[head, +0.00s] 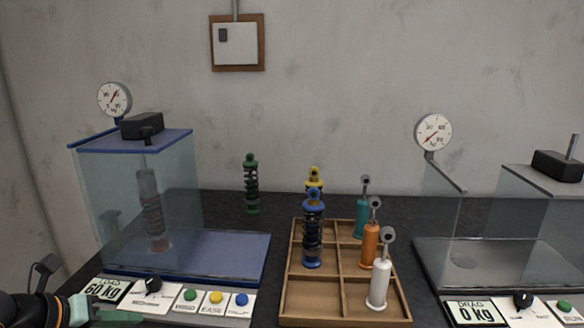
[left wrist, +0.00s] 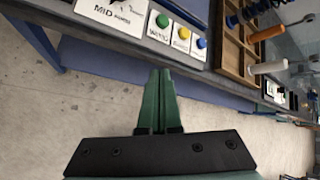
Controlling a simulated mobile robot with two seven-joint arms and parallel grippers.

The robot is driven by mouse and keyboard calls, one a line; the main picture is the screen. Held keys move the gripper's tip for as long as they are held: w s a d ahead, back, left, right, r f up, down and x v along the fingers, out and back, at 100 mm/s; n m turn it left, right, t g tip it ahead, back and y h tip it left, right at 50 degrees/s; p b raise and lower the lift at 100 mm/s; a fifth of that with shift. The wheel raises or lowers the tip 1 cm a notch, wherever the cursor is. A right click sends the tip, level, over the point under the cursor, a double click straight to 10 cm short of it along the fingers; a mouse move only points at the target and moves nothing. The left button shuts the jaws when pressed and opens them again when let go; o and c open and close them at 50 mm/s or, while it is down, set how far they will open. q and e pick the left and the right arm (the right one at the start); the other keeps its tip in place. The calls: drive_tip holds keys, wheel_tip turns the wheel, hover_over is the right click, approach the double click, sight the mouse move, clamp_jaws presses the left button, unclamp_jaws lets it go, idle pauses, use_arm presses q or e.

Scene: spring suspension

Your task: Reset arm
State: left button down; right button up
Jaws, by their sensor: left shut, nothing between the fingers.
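My left gripper (head: 118,314) is at the lower left of the head view, low at the front edge of the bench by the left control panel. In the left wrist view its green fingers (left wrist: 158,100) are together with nothing between them. They point toward the bench front, with floor behind them. My right gripper is not in the head view.
A wooden tray (head: 345,322) holds blue and yellow springs and teal, orange and white dampers. A green spring (head: 251,185) stands behind. Glass test boxes with gauges stand left (head: 100,190) and right (head: 500,215). Panel buttons (head: 215,297) lie near my left gripper.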

use_arm(q)
drive_tip(key=s+d+n+t+h+p, duration=0.1)
drive_tip(key=s+d+n+h+p, duration=0.25)
drive_tip(key=d+h, duration=0.85)
drive_tip(key=s+a+f+n+t+y+p, duration=0.1)
drive_tip(key=a+f+n+t+y, duration=0.15)
drive_tip(key=f+n+y, duration=0.6)
drive_tip(key=s+a+f+n+t+y+p, duration=0.15)
drive_tip(key=f+n+t+y, duration=0.25)
drive_tip(key=n, duration=0.9)
drive_tip(key=s+d+f+n+g, duration=0.2)
drive_tip(key=s+f+g, duration=0.1)
drive_tip(key=s+f, duration=0.2)
drive_tip(key=s+d+f+n+g+y+p, duration=0.1)
drive_tip(key=s+d+f+n+g, duration=0.1)
drive_tip(key=s+f, duration=0.4)
drive_tip(key=shift+s+f+n+g, duration=0.3)
drive_tip(key=shift+f+n+g, duration=0.1)
drive_tip(key=shift+f+g, duration=0.4)
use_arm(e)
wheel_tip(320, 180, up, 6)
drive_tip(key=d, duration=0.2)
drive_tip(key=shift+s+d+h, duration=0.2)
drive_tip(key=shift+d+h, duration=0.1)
use_arm(q)
drive_tip(key=shift+r+y, duration=0.1)
drive_tip(key=shift+y, duration=0.15)
